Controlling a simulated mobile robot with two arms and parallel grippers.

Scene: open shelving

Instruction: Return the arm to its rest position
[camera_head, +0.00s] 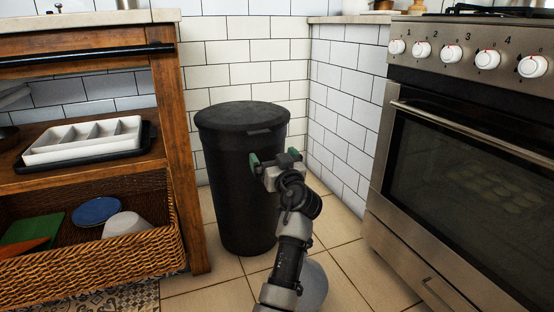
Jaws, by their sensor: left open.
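My left arm (290,245) reaches up from the bottom middle of the head view. My left gripper (273,157) is at its far end, with its green-tipped fingers spread apart and nothing between them. It shows in front of the upper right part of a black lidded bin (228,180); whether it touches the bin cannot be told. My right gripper is not in view.
A wooden shelf unit (188,140) stands at the left, with a white divided tray (84,142) and a wicker basket (100,258). A steel oven (455,180) stands at the right.

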